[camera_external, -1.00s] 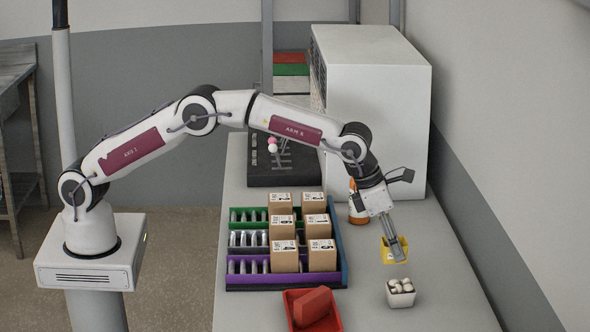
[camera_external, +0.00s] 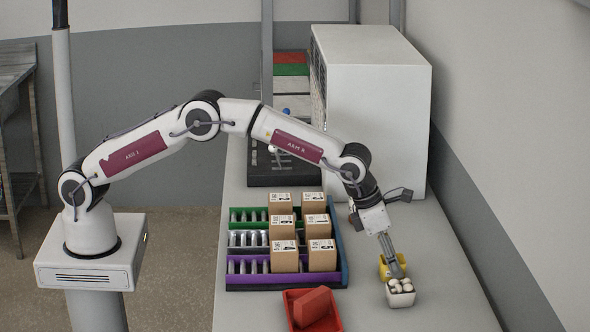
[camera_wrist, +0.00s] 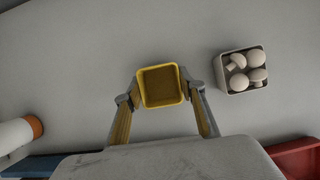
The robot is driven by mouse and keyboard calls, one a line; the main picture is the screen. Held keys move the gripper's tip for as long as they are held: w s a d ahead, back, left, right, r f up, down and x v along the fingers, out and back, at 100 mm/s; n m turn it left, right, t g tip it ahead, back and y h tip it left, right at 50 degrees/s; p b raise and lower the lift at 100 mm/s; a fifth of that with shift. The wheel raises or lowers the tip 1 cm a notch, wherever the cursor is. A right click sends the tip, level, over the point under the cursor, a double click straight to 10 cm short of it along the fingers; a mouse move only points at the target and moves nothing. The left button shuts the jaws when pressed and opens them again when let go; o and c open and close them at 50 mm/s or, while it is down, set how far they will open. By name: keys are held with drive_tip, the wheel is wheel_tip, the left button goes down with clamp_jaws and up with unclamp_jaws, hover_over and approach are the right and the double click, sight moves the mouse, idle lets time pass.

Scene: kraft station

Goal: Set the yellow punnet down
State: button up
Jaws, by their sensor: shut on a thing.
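The yellow punnet (camera_external: 384,267) is a small square open tub. It also shows in the wrist view (camera_wrist: 161,87), where it looks empty. My gripper (camera_external: 396,268) is shut on it, with one finger on each side in the wrist view. In the external view the punnet is low over the grey table (camera_external: 440,263), just behind a punnet of mushrooms that partly overlaps it. I cannot tell whether its base touches the table.
The white punnet of mushrooms (camera_external: 400,293) stands nearby; the wrist view shows a gap between the two. A red tray (camera_external: 331,318) holds a red block (camera_external: 313,305). A rack with several cartons (camera_external: 284,257) stands left. A large white machine (camera_external: 378,117) is behind.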

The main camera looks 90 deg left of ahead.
drive_tip(key=o, duration=1)
drive_tip(key=shift+o, duration=0.2)
drive_tip(key=v, duration=1.2)
drive_tip(key=shift+r, duration=0.15)
